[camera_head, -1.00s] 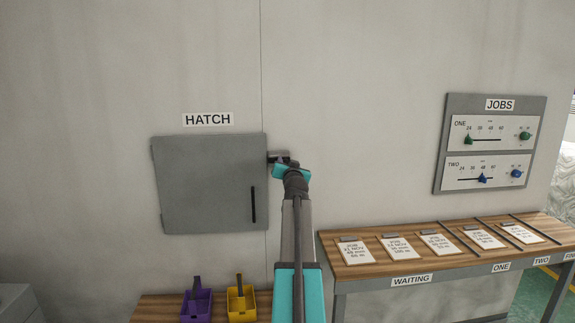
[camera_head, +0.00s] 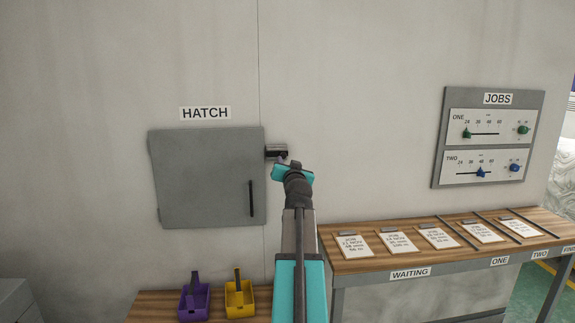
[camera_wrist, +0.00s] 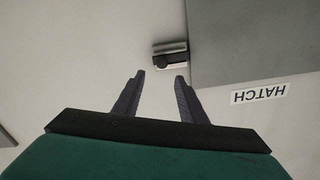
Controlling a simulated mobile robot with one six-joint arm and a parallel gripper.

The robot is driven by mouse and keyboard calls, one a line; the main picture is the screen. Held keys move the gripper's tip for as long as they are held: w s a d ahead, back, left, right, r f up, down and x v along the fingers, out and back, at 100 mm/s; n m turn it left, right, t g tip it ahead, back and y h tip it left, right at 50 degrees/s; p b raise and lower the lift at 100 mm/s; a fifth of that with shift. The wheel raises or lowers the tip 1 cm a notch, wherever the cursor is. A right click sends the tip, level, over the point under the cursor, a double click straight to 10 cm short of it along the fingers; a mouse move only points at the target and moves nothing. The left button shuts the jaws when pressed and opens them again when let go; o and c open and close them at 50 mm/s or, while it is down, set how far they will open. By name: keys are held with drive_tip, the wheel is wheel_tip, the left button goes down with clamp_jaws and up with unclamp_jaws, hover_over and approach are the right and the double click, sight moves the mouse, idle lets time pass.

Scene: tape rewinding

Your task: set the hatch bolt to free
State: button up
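The grey hatch door (camera_head: 207,180) is flush and closed on the wall, with a dark vertical handle (camera_head: 251,198). Its bolt (camera_head: 276,151) is a small dark piece at the door's upper right edge; in the wrist view the bolt (camera_wrist: 171,57) shows with a round dark knob and a pale strip, partly out of detail. My gripper (camera_wrist: 160,75) is open and empty, its two fingers apart and pointing towards the bolt, with a gap between. In the head view my wrist hides the fingers and lies just below and right of the bolt.
A HATCH label (camera_head: 205,113) is above the door. Purple (camera_head: 194,302) and yellow (camera_head: 240,299) bins stand on a low wooden shelf below. A wooden bench (camera_head: 345,262) with several job cards is at right, under the JOBS panel (camera_head: 490,137). The wall around the bolt is clear.

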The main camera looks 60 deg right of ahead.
drive_tip(key=shift+b+v, duration=0.3)
drive_tip(key=shift+v, duration=1.9)
